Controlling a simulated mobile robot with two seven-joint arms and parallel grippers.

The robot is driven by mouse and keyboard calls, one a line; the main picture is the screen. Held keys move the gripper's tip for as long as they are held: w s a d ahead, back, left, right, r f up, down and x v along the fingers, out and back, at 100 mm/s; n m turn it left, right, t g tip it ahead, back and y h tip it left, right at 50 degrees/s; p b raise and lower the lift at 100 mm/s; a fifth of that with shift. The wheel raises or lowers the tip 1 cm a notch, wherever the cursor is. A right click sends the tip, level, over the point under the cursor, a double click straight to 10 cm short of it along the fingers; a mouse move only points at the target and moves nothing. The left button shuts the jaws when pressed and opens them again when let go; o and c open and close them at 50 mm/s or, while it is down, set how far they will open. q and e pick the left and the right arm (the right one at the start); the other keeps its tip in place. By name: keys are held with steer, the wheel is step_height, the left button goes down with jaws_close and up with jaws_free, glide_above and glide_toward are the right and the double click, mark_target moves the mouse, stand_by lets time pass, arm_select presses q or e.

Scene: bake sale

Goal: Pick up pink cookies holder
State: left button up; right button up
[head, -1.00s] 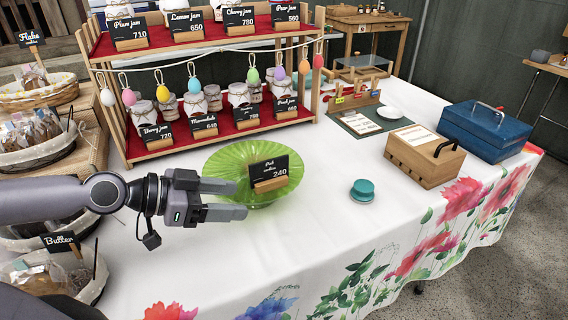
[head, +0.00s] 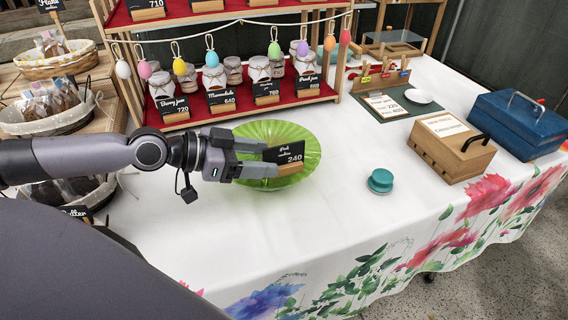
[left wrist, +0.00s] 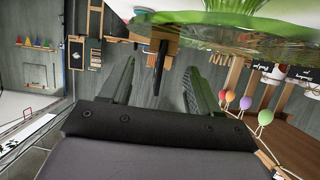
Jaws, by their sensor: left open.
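The pink cookies holder is a small black sign (head: 285,152) reading 240 in a wooden base (head: 291,169). It stands at the front of the green ribbed plate (head: 262,129). My left gripper (head: 270,160) is open at the sign's left edge, its fingers pointing right. In the left wrist view the holder's sign (left wrist: 161,67) shows edge-on in the gap between the spread fingertips of the left gripper (left wrist: 158,82), with its wooden base (left wrist: 160,35) above in the picture. I cannot tell whether a finger touches it. My right gripper is not in view.
A red-shelved jam rack (head: 240,101) with hanging eggs stands behind the plate. A teal round object (head: 381,181), a wooden box (head: 437,150) and a blue toolbox (head: 517,122) are to the right. The white cloth in front is clear.

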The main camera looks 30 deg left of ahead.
mark_target(282, 161)
arm_select(q)
steer(key=shift+w+d+f+p, duration=0.1)
steer(key=shift+w+d+p, duration=0.25)
steer(key=x, duration=0.2)
steer(key=shift+w+d+f+p, duration=0.1)
steer(key=shift+d+f+p, duration=0.1)
steer(key=shift+f+p, duration=0.15)
steer(key=shift+x, duration=0.75)
steer(key=c, duration=1)
